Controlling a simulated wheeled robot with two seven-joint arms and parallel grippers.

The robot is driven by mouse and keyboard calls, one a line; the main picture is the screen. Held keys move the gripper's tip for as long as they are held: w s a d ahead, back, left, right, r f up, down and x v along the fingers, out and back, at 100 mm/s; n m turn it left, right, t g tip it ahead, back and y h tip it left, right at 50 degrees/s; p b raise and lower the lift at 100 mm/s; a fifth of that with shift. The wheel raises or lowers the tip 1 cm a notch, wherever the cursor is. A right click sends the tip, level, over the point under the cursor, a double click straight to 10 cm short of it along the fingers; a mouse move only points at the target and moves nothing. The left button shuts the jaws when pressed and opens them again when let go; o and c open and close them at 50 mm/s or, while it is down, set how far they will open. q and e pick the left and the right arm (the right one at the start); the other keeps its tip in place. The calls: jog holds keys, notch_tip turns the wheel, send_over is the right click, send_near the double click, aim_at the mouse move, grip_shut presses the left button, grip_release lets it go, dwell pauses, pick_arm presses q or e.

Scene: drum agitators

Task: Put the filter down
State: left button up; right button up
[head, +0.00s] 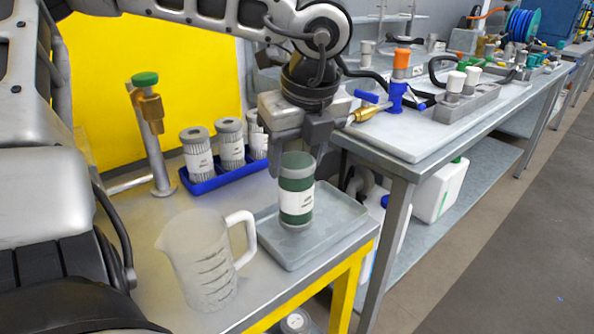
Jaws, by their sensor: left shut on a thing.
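The filter (296,191) is a green cylinder with a white label band. It is upright over a grey shallow tray (330,238) at the table's front right corner. My left gripper (297,150) points down from above and is shut on the top of the filter. The filter's lower end is at the tray's floor or just above it; I cannot tell if it touches. My right gripper is not in view.
A clear measuring jug (200,262) stands left of the tray. Behind are several grey filters (197,153) in a blue tray (203,186) and a brass valve with a green knob (147,100). A second bench (412,150) with fittings stands to the right.

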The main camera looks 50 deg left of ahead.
aim_at(296, 193)
pick_arm(q)
notch_tip(296, 193, down, 3)
jog(key=shift+r, duration=0.2)
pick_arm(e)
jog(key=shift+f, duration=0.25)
pick_arm(q)
jog(key=shift+f, duration=0.1)
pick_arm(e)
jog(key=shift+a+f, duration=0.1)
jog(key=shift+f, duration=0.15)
pick_arm(q)
jog(key=shift+b, duration=0.3)
jog(key=o, duration=1.2)
jog(key=shift+o, duration=0.2)
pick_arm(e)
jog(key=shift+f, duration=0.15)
